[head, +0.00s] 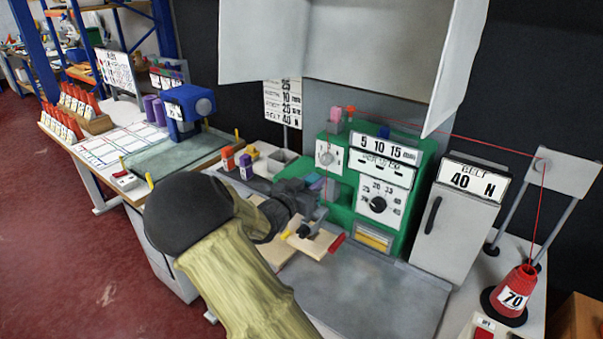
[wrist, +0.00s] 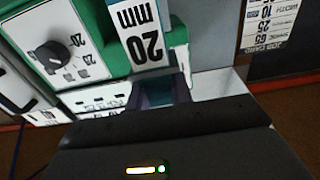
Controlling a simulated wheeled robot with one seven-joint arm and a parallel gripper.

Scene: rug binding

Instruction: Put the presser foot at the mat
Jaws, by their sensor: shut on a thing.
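My gripper (head: 305,190) is in front of the green sewing machine and is shut on a small purple and teal piece (head: 313,182), which I take to be the presser foot. My gripper's dark body hides much of it. In the wrist view the dark piece (wrist: 160,92) shows just beyond my gripper's dark edge, below a white label reading 20 mm; I cannot tell if that label is on it. A dark mat (head: 262,187) lies left of my gripper. It bears an orange block and a purple block, both with white labels.
The green machine (head: 345,205) with its dial stands close behind my gripper. Wooden boards (head: 312,242) and a red-handled tool (head: 336,243) lie in front. A bare grey plate (head: 370,300) gives free room at front right.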

